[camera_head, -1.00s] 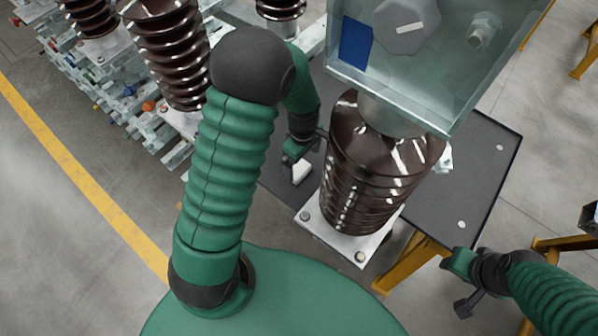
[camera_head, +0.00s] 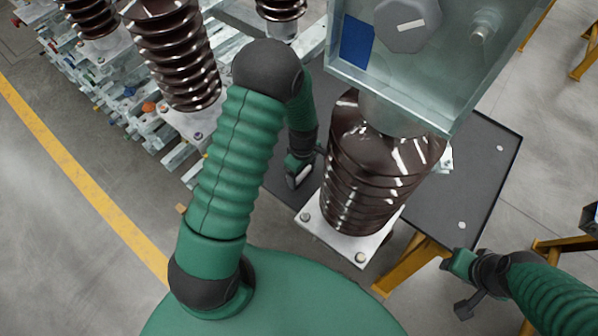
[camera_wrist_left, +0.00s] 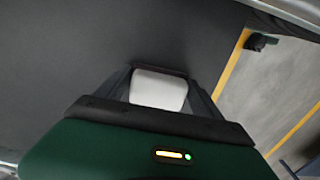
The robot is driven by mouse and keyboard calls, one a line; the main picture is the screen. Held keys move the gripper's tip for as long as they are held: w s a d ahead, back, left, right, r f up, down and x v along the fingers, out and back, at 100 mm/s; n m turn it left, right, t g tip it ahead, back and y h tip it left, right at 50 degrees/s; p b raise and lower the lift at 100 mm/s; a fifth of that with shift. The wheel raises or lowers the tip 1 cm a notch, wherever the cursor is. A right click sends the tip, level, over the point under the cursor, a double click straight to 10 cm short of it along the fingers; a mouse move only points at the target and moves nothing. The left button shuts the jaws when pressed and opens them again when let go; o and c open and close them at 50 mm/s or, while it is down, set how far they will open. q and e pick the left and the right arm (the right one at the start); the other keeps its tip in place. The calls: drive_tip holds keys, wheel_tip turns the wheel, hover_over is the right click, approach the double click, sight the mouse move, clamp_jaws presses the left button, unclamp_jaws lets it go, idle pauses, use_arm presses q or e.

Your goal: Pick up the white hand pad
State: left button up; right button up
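The white hand pad (camera_wrist_left: 158,90) lies between the two fingers of my left gripper (camera_wrist_left: 160,82) in the left wrist view. The fingers are spread, one on each side of the pad and close to its edges; whether they touch it I cannot tell. In the head view my left gripper (camera_head: 298,178) is low over the dark tabletop, left of the brown insulator, and only a small part of the pad (camera_head: 304,172) shows beneath it.
A brown ribbed insulator (camera_head: 355,180) on a white base plate (camera_head: 340,242) stands close right of my left gripper, with a metal box (camera_head: 460,60) above it. The dark table (camera_head: 475,170) has yellow legs (camera_head: 408,265). More insulators (camera_head: 178,60) stand at the upper left.

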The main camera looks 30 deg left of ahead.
use_arm(q)
drive_tip(key=c, duration=0.7)
wheel_tip(320, 180, up, 10)
drive_tip(key=shift+p, duration=0.3)
drive_tip(key=shift+c, duration=0.2)
